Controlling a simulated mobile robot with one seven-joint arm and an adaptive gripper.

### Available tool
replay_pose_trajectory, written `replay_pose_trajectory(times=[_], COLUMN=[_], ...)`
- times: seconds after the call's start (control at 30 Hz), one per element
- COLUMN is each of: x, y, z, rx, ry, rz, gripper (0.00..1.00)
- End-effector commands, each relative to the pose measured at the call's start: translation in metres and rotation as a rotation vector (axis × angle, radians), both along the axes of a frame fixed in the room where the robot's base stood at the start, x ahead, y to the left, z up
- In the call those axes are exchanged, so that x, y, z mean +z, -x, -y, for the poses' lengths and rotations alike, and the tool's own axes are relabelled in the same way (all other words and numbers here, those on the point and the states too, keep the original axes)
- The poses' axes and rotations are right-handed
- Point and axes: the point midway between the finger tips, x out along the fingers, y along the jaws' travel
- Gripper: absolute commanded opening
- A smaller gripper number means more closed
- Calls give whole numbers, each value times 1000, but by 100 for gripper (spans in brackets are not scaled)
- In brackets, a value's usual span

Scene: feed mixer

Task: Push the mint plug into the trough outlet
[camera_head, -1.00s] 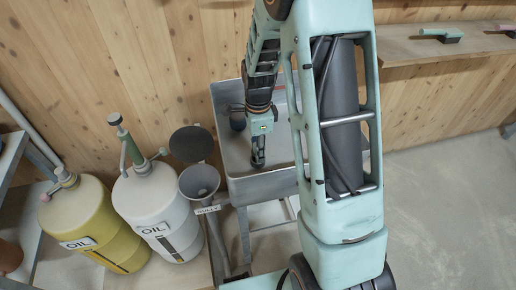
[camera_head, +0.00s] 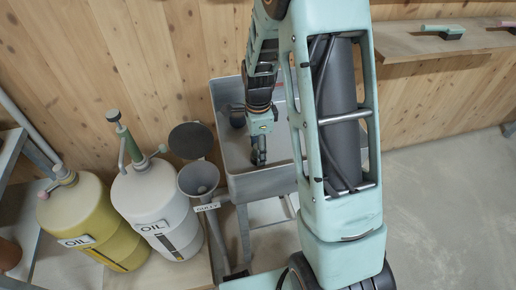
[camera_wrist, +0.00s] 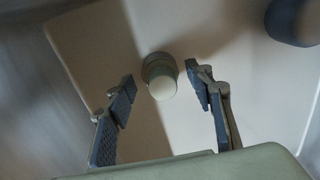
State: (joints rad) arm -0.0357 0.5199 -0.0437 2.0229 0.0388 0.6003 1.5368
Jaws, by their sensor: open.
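In the wrist view, the mint plug (camera_wrist: 161,84) is a short round piece with a pale top, on the light trough floor. My gripper (camera_wrist: 162,76) has its two blue-padded fingers spread, one on each side of the plug, with a gap on both sides. In the head view, my gripper (camera_head: 258,157) points down inside the grey trough (camera_head: 232,84); the plug is hidden there behind the gripper. I cannot tell whether the plug sits in the outlet or on it, as the outlet's edge is not clear.
A dark cylinder (camera_head: 237,117) is at the trough's left wall and also shows in the wrist view (camera_wrist: 293,20). A grey funnel (camera_head: 198,179), a white oil can (camera_head: 150,205) and a yellow oil can (camera_head: 80,215) stand left of the trough. A wooden shelf (camera_head: 400,45) is at right.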

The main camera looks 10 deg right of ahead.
Motion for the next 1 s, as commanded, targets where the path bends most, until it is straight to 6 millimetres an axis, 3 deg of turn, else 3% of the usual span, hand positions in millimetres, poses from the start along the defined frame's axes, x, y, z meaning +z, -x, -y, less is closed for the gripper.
replay_pose_trajectory(times=[0.17, 0.63, 0.8, 1.0], x=[14, 105, 118, 120], y=[-2, -1, 0, 0], z=[0, 0, 0, 0], rx=[0, 1, 0, 0], ry=[0, 0, 0, 0], rz=[4, 4, 2, 0], gripper=[48, 48, 48, 48])
